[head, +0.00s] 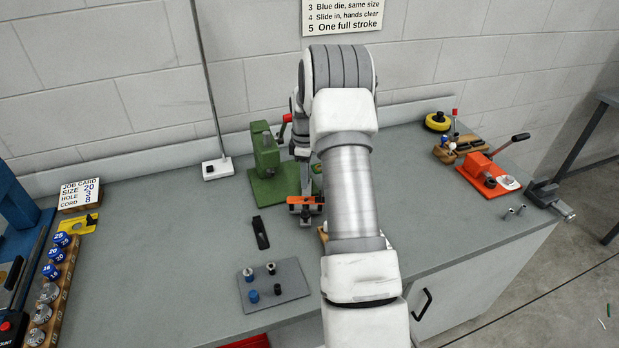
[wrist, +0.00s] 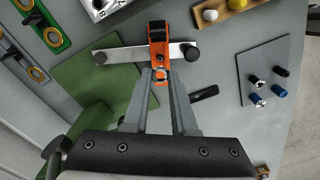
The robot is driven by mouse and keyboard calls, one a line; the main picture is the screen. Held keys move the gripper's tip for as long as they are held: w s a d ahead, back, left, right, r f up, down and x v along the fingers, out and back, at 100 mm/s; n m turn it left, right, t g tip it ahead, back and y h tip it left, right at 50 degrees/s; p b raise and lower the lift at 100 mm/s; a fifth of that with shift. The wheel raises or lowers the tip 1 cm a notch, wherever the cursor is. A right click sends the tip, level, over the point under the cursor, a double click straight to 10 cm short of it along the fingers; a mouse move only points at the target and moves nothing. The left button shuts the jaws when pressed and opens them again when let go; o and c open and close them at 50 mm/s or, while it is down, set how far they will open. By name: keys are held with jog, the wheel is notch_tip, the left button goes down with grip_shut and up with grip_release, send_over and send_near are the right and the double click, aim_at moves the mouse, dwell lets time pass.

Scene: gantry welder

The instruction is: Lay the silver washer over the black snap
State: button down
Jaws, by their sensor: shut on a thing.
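My gripper (wrist: 160,76) is shut at the tips on a small pale ring, which looks like the silver washer (wrist: 161,70). Orange shows through and around the ring. Beyond the tips, an orange strap-like piece (wrist: 158,48) with a dark part lies across a pale bar (wrist: 125,54) with black knobs. I cannot tell whether that dark part is the black snap, nor whether the ring touches the orange piece. In the head view the orange piece (head: 305,200) shows left of my arm, which hides the fingertips.
A green press (head: 266,157) stands close behind. A grey plate (head: 284,292) with black and blue pegs lies in front, and a black tool (head: 260,232) lies behind it. A lamp base (head: 216,169) is to the left. An orange press (head: 487,171) stands far right. The left-middle bench is clear.

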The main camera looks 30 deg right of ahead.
aim_at(306, 199)
jog(key=shift+f+b, duration=1.45)
jog(key=shift+f, duration=1.25)
jog(key=shift+f, duration=0.35)
jog(key=shift+r, duration=0.3)
jog(key=shift+f+b, duration=0.35)
jog(key=shift+b, duration=0.05)
jog(key=shift+r, duration=0.35)
jog(key=shift+f, duration=0.55)
jog(key=shift+r, duration=0.2)
jog(key=shift+r, duration=0.35)
